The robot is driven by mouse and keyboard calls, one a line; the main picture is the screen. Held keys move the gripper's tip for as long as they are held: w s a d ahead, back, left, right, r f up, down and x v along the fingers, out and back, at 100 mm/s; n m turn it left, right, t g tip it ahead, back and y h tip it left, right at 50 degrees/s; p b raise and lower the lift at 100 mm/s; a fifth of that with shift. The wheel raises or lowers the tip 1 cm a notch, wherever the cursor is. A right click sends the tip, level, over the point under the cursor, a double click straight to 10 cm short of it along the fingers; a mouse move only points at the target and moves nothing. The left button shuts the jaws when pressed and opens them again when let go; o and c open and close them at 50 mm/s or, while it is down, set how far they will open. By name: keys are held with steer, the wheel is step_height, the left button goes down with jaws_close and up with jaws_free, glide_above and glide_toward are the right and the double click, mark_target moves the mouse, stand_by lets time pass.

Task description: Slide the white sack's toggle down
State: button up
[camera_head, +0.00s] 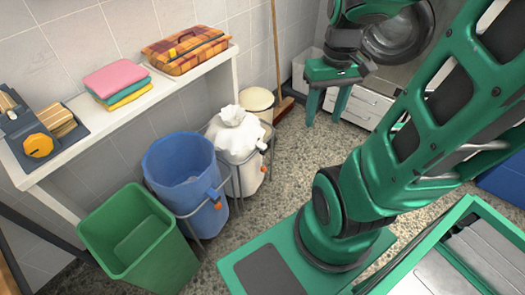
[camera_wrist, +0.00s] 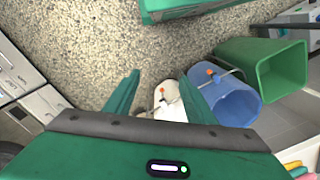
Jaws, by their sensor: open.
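The white sack (camera_head: 238,138) hangs upright in a metal stand, its top bunched into a gathered knot. A small orange toggle (camera_head: 264,168) shows on its front right side. In the wrist view, the white sack (camera_wrist: 172,112) is partly hidden behind my finger, with an orange spot (camera_wrist: 161,90) beside it that looks like its toggle. My gripper (camera_head: 322,116) is open and empty, fingers pointing down, to the right of the sack and well apart from it. The fingers also show in the wrist view (camera_wrist: 160,78).
A blue sack (camera_head: 185,172) with an orange toggle stands left of the white one, then a green bin (camera_head: 138,240). A cream bin (camera_head: 257,101) and broom (camera_head: 280,60) are behind. A white shelf (camera_head: 150,98) holds folded towels and a plaid case.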

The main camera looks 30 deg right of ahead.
steer(key=w+d+f+n+y, duration=0.1)
steer(key=w+d+f+n, duration=0.25)
steer(key=w+f, duration=0.4)
steer(key=n+t+y, duration=0.6)
glide_toward(265, 150)
steer(key=s+a+r, duration=0.5)
steer(key=s+r, duration=0.2)
steer(key=shift+w+d+f+m+t+h, duration=0.45)
steer(key=shift+w+d+f+t+h, duration=0.35)
steer(key=shift+f+t, duration=1.4)
steer(key=shift+w+d+f+m+t+h, duration=0.5)
steer(key=shift+w+f+t, duration=0.6)
steer(key=shift+f, duration=2.05)
steer(key=x, duration=1)
steer(key=shift+w+f, duration=0.1)
steer(key=shift+w, duration=0.2)
